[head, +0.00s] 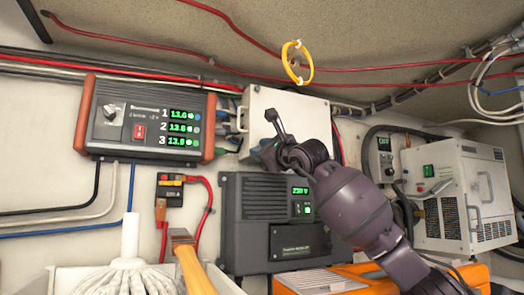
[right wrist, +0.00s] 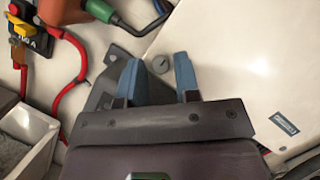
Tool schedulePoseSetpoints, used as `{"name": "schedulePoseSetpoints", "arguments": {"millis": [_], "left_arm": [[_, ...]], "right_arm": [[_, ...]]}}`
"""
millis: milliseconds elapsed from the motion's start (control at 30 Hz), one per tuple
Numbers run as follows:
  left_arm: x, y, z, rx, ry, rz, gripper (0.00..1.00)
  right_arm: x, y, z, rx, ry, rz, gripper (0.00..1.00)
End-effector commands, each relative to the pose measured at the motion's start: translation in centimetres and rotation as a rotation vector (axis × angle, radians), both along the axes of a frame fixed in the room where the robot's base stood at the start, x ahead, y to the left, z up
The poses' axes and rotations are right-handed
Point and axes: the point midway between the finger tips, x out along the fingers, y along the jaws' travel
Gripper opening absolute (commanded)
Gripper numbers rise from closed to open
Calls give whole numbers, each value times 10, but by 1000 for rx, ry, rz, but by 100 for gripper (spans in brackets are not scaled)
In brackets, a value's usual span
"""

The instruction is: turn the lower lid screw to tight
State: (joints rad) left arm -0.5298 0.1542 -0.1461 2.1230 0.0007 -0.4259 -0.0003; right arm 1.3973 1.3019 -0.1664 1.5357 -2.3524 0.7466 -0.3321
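The white box (head: 275,103) with the lid is mounted on the wall in the middle of the head view. My right arm covers its lower part. My right gripper (head: 268,150) is at the box's lower left, its blue fingertips partly seen. In the right wrist view, a small round grey screw (right wrist: 160,65) sits at the edge of the pale lid (right wrist: 225,55). My right gripper (right wrist: 157,75) is open there, one blue finger on each side of the screw, with gaps visible. The screw's slot angle is too small to tell. My left gripper is not in view.
An orange-edged panel with green readouts (head: 145,118) is left of the box. A dark charger (head: 265,240) is below it, and a pale unit (head: 455,190) is at right. Red cables (head: 208,200) and a fuse block (head: 170,190) are on the wall at left.

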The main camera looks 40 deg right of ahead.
Motion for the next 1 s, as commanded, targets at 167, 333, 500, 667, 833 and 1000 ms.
{"name": "schedulePoseSetpoints", "arguments": {"millis": [167, 333, 500, 667, 833, 1000], "left_arm": [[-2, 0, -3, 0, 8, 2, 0], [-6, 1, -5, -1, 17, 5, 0], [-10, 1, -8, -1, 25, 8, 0], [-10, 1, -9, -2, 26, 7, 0], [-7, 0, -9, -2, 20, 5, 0], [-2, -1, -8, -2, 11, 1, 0]], "right_arm": [[0, 0, 0, -1, 0, 0, 44], [0, 0, 0, -1, 0, 0, 44], [-7, -1, -3, -3, 1, -2, 44], [-27, -2, -9, -6, 2, -2, 44], [-50, -3, -17, -4, 4, -3, 44], [-71, -4, -23, -3, 3, -2, 44]]}}
